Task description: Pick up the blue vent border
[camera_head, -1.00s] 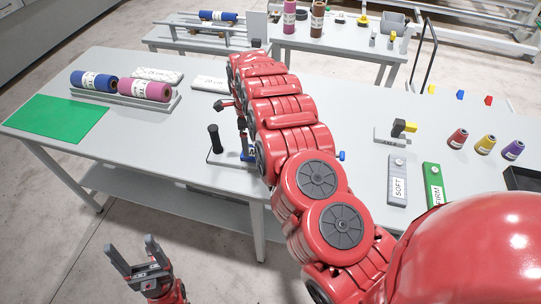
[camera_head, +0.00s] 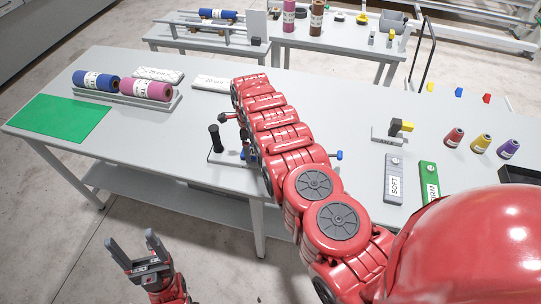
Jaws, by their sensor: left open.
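A blue roll (camera_head: 95,80) with a white label lies on a grey tray (camera_head: 128,101) at the left of the long table; its label is too small to read. Another blue roll (camera_head: 217,14) lies on a rack on the back table. I cannot tell from the labels which is the vent border. My left gripper (camera_head: 132,243) is open and empty, low at the front left, off the table edge and well apart from both rolls. My right arm stretches over the table; its gripper (camera_head: 230,117) is mostly hidden behind the arm, right of the tray.
A pink roll (camera_head: 146,89) lies beside the blue one on the tray. A green mat (camera_head: 60,122) lies at the left end. A black-handled tool (camera_head: 214,139) stands near my right gripper. Grey and green blocks (camera_head: 394,178) and several thread cones (camera_head: 480,143) are at the right.

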